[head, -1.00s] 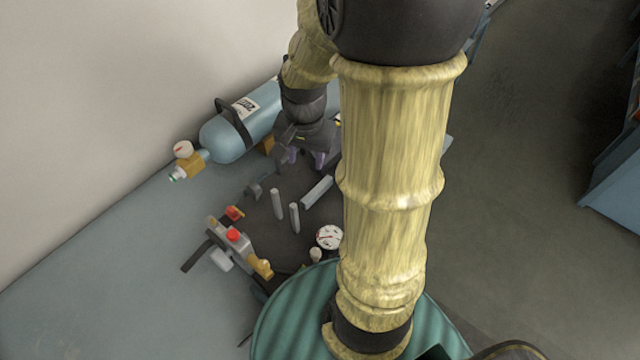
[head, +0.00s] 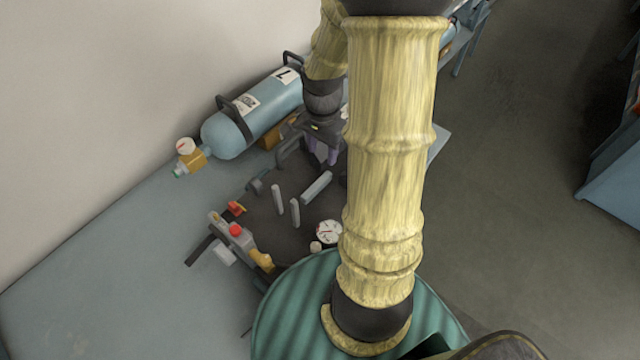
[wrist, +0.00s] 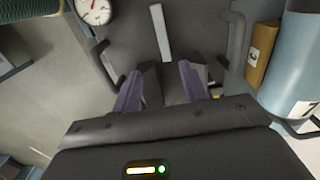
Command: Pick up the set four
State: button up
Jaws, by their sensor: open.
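A dark backplate (head: 262,222) lies on the bench with two short grey posts (head: 278,199), a loose-looking grey bar (head: 317,187) and a white gauge (head: 328,232). A dark handle (head: 288,152) rises at its far edge. I cannot read a number four on any set. My gripper (head: 322,158) is over the far end of the plate, its purple fingers apart and empty. In the wrist view my gripper (wrist: 161,80) is above the plate, beyond the end of the grey bar (wrist: 160,32), with dark handles on both sides (wrist: 104,66) (wrist: 236,42). My arm hides the plate's right side.
A blue cylinder (head: 222,137) with black handles and labels lies along the wall, close to my gripper's left; it also shows in the wrist view (wrist: 295,70). A grey valve block with a red knob (head: 236,230) is at the near left. The bench (head: 110,270) is clear at left.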

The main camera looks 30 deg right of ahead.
send_over(320, 181)
jog(key=f, duration=0.7)
jog(key=shift+s, duration=0.25)
jog(key=shift+d+f, duration=0.1)
jog(key=shift+f, duration=0.05)
jog(key=shift+s, duration=0.2)
jog(key=shift+w+a+f+p, duration=0.1)
jog(key=shift+a+f+p, duration=0.1)
jog(key=shift+f+p, duration=0.4)
jog(key=shift+w+f, duration=0.15)
jog(key=shift+f, duration=0.85)
jog(key=shift+w+f, duration=0.15)
jog(key=shift+f, duration=0.8)
jog(key=shift+c, duration=0.2)
